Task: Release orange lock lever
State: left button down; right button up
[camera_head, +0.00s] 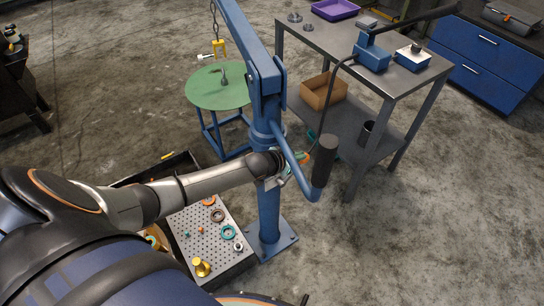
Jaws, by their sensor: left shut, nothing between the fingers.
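A blue crane post (268,205) stands on a blue base plate, with a blue boom above and a handle with a dark grip (325,160) on its right side. A small orange part (307,157), which looks like the lock lever, shows beside the post, left of the dark grip. My left arm crosses in front of the post, and my left gripper (287,174) is at the post's right side, close to the orange part. It is shut and empty. The picture is too small to tell whether it touches the lever. My right gripper is not in view.
A perforated tray (228,262) with rings and a yellow part lies below my left arm. A round green table (205,92) stands behind, under the hanging hook (224,79). A grey workbench (335,38) stands at the right rear. The floor at right is clear.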

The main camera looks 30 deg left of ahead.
pick_arm(q)
jog(key=b+x, duration=0.4)
jog(key=x, duration=0.1)
jog(key=s+d+f+b+x, duration=0.1)
jog(key=b+x, duration=0.1)
jog(key=x, duration=0.1)
jog(key=shift+w+f+b, duration=0.25)
jog(key=shift+f+b, duration=0.1)
jog(key=shift+b, duration=0.15)
jog(key=p, duration=0.4)
send_near(308, 159)
jog(key=shift+w+d+f, duration=0.1)
jog(key=shift+w+f, duration=0.5)
jog(key=shift+f, duration=0.1)
